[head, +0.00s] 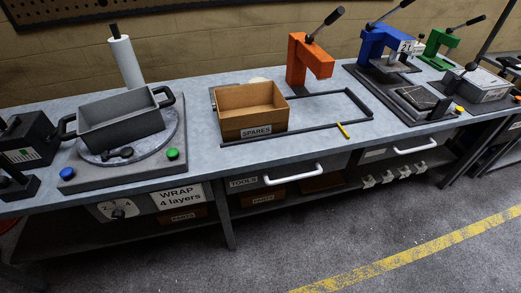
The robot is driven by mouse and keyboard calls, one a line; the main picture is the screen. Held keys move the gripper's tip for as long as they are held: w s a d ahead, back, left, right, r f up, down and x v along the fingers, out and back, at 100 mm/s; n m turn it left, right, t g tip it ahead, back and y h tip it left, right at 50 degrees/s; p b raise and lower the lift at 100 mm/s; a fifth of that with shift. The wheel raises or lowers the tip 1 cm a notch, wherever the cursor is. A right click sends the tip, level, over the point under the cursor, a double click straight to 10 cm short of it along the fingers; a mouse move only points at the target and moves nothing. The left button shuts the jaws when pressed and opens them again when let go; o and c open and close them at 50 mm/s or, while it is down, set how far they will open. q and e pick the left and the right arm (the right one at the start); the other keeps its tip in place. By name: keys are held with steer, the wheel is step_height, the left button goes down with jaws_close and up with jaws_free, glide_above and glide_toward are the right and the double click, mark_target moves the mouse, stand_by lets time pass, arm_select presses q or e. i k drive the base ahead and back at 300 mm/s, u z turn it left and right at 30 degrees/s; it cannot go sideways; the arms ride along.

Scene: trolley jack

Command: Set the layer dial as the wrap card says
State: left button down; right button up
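The layer dial is a dark round knob (118,213) on a pale plate, on the front of the bench below the turntable (150,150). Its marks are too small to read surely, and I cannot tell where it points. The wrap card (178,197) is white, just right of the dial, and reads "WRAP 4 layers". Neither of my grippers shows in the head view.
A grey handled tray (120,122) stands on the turntable. A blue button (67,173) and a green button (172,154) sit at its base's front corners. A cardboard SPARES box (257,132) stands to the right. A drawer handle (293,174) juts out below. The floor in front is clear.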

mark_target(118, 214)
steer(key=u, duration=1.6)
steer(key=i, duration=0.3)
steer(key=z, duration=1.85)
steer(key=k, duration=0.75)
steer(key=u, duration=0.75)
steer(key=i, duration=0.5)
